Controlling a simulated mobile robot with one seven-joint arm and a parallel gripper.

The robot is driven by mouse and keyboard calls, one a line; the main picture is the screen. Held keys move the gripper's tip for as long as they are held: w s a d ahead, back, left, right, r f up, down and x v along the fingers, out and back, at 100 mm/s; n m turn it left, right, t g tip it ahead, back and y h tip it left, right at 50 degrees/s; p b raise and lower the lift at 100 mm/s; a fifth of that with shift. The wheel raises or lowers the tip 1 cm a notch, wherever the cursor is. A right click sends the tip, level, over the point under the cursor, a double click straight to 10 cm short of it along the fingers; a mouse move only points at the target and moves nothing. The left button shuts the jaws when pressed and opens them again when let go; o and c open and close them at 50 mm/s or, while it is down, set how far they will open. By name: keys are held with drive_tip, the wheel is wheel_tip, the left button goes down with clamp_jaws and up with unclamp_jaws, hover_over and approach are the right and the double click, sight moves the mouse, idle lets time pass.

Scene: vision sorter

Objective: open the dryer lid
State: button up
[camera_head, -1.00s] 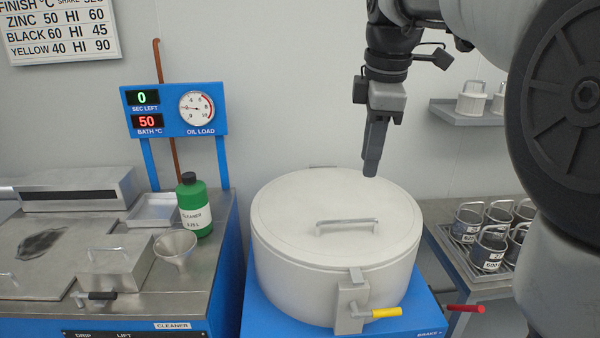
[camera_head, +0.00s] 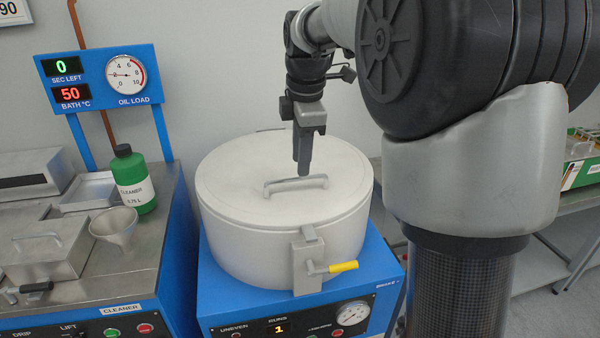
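The dryer is a round off-white drum (camera_head: 250,237) on a blue base (camera_head: 225,292). Its lid (camera_head: 235,172) is flat, closed, and has a metal bar handle (camera_head: 295,185) on top. A latch (camera_head: 307,264) with a yellow grip (camera_head: 343,267) sits at the front of the drum. My gripper (camera_head: 303,172) points down just above the lid, by the far right end of the handle in the picture. It shows edge-on, so I cannot tell its opening or whether it touches the handle.
To the left is a steel bench with a green cleaner bottle (camera_head: 133,178), a funnel (camera_head: 115,227) and a lidded box (camera_head: 45,258). A blue display panel (camera_head: 105,80) stands behind it. At the far right is a table with a green box (camera_head: 580,160).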

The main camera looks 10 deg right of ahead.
sight(300, 196)
drive_tip(key=shift+w+f, duration=0.2)
drive_tip(key=shift+f, duration=0.7)
drive_tip(key=shift+w+f, duration=0.15)
drive_tip(key=shift+f, duration=0.7)
clamp_jaws()
